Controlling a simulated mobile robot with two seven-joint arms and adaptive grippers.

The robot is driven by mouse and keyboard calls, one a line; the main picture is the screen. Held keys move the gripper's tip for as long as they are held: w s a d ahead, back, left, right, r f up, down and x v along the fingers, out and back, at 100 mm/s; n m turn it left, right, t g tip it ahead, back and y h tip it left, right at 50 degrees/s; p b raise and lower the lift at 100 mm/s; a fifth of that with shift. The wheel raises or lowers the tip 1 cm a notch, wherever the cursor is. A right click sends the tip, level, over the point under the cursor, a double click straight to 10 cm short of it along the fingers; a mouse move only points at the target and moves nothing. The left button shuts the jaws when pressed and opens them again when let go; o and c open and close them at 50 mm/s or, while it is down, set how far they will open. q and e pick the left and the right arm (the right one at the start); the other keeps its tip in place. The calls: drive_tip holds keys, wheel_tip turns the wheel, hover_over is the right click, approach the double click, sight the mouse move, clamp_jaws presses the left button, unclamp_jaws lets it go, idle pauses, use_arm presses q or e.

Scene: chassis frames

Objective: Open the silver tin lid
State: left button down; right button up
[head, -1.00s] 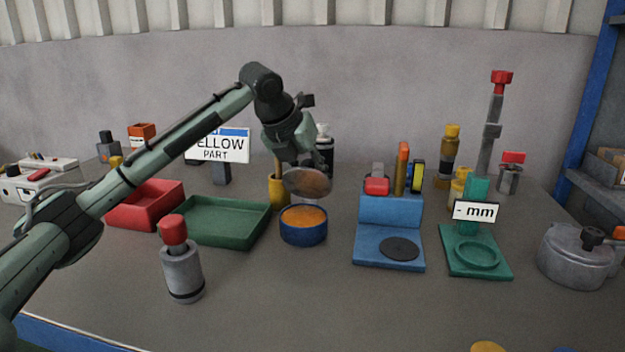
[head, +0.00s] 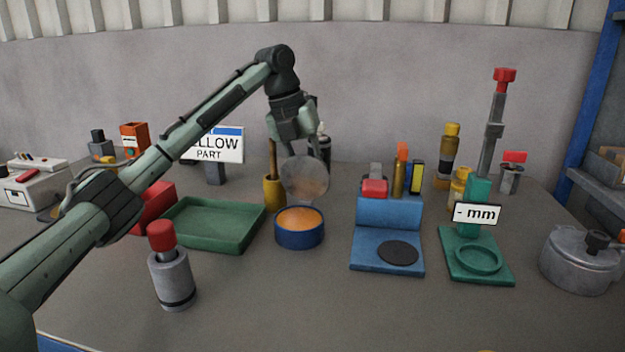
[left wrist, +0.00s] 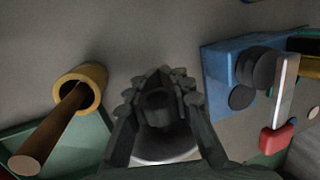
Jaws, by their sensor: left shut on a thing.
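The round blue tin (head: 299,235) stands on the table in the middle of the head view, its top uncovered and orange inside. The silver lid (head: 305,180) stands nearly upright above the tin's back rim, its broad face toward the head camera. I cannot tell whether its lower edge touches the rim. My left gripper (head: 303,148) reaches down from above and behind, shut on the lid's upper edge. In the left wrist view, part of the lid (left wrist: 165,154) shows as a pale curved edge between the dark fingers. My right gripper is not in view.
A yellow cup with a brown handle (head: 274,192) stands close left of the tin, beside a green tray (head: 215,241). A blue stand (head: 388,212) is to the right. A grey bottle with a red cap (head: 172,279) stands front left. The table before the tin is clear.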

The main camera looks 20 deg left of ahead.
use_arm(q)
drive_tip(key=c, duration=1.3)
unclamp_jaws()
drive_tip(key=v, duration=1.2)
